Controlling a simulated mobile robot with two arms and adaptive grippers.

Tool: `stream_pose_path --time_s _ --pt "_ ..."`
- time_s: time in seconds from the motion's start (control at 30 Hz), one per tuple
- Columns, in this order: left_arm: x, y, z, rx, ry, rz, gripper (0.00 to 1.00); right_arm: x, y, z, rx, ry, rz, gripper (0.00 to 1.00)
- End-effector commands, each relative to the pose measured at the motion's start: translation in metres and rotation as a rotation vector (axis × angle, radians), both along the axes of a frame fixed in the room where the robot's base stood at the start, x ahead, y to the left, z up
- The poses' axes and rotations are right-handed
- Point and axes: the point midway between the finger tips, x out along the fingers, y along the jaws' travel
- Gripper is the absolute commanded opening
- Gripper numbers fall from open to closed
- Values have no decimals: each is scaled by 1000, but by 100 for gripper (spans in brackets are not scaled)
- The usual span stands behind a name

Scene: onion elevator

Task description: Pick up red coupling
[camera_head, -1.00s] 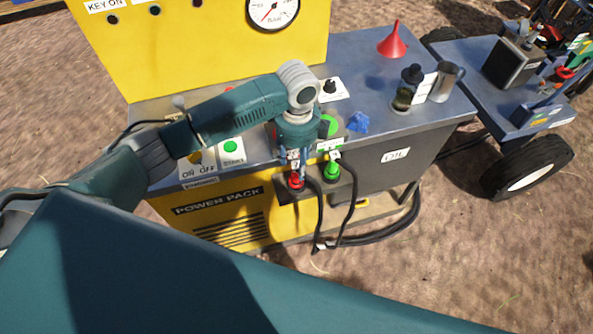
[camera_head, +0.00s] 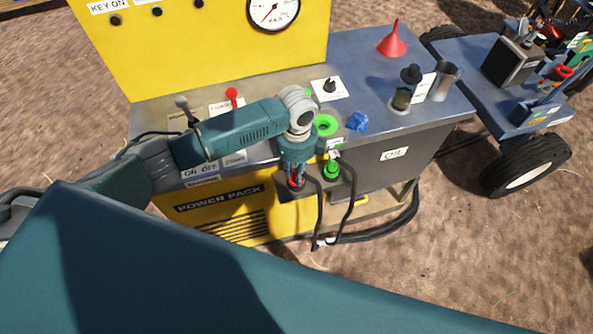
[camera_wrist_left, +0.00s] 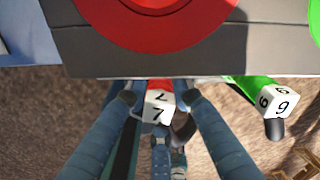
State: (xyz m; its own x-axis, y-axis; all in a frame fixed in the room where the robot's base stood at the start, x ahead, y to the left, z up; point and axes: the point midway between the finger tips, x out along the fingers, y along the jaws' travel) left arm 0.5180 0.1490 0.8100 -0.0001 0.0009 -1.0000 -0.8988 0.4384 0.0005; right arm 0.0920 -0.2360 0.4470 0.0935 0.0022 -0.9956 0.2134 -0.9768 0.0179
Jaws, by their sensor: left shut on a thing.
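The red coupling (camera_head: 296,184) is at the front edge of the power pack, on a dark bracket. In the left wrist view the red coupling (camera_wrist_left: 157,86) shows as a small red part behind a white cube tag (camera_wrist_left: 158,107) marked 7. My left gripper (camera_head: 296,176) points down over the coupling from above, and its fingers are shut on it. In the left wrist view the fingertips (camera_wrist_left: 156,98) lie on both sides of the coupling and tag. The coupling's lower part is hidden, and I cannot tell if it is seated. My right gripper is not in view.
A green coupling (camera_head: 332,171) with its own tag (camera_wrist_left: 278,103) stands close to the right. Black hoses (camera_head: 345,215) hang in front.

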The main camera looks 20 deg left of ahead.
Motion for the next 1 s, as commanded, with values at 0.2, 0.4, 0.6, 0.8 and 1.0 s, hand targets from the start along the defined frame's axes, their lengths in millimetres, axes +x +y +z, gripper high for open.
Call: stream_pose_path --time_s 0.2,0.4,0.6,0.8,1.0 --pt "1 0 1 -1 -2 0 0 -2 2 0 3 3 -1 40" --pt "2 -1 9 -2 -4 0 0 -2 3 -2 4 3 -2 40" --pt "2 -1 39 -2 -7 -1 0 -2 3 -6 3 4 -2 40" --pt "3 -1 94 -3 -10 -2 0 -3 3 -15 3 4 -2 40" --pt "2 -1 149 -3 -8 -1 0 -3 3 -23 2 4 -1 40"
